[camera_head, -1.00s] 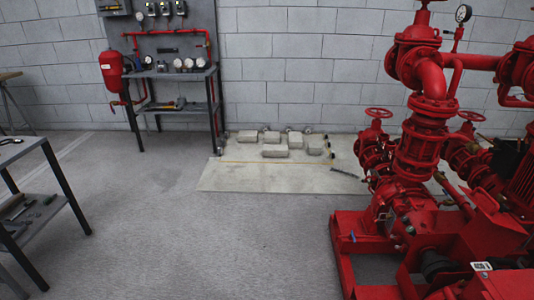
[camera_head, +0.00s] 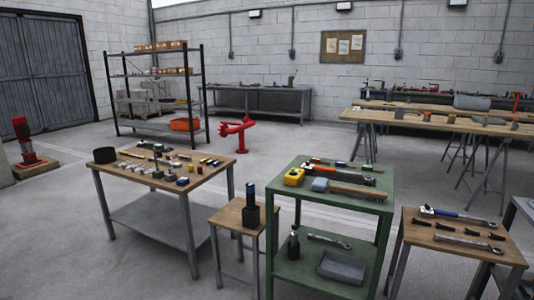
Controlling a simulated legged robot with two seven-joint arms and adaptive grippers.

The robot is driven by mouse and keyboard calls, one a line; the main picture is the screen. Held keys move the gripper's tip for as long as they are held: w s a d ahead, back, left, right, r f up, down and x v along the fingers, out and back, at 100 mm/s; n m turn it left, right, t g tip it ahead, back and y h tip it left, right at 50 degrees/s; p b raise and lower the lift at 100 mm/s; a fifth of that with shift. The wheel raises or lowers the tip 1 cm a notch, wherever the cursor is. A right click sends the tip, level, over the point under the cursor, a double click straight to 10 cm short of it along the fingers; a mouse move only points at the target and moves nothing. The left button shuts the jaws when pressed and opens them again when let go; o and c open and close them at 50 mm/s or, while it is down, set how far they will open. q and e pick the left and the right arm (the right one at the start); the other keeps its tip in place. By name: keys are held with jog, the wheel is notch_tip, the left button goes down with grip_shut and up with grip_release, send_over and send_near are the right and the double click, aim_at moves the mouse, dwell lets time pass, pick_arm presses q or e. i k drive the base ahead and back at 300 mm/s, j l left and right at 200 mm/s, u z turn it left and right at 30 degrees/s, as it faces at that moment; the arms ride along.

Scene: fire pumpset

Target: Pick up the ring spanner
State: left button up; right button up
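Several spanner-like tools are in view, too small to tell which is the ring spanner. A silver spanner (camera_head: 470,243) lies on the small wooden table (camera_head: 412,264) at the right. A longer tool with a blue handle (camera_head: 456,215) lies behind it on the same table. Another silver spanner (camera_head: 329,240) lies on the lower shelf of the green trolley (camera_head: 290,270). Neither of my grippers shows in the head view.
A wooden workbench (camera_head: 120,176) with many small parts stands at the left. A small stool-like table (camera_head: 228,217) stands between it and the trolley. Shelving (camera_head: 160,100) and long benches (camera_head: 430,122) are behind. Open floor (camera_head: 60,240) lies at the left front.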

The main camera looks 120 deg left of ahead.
aim_at(149, 159)
jog(key=u, duration=4.45)
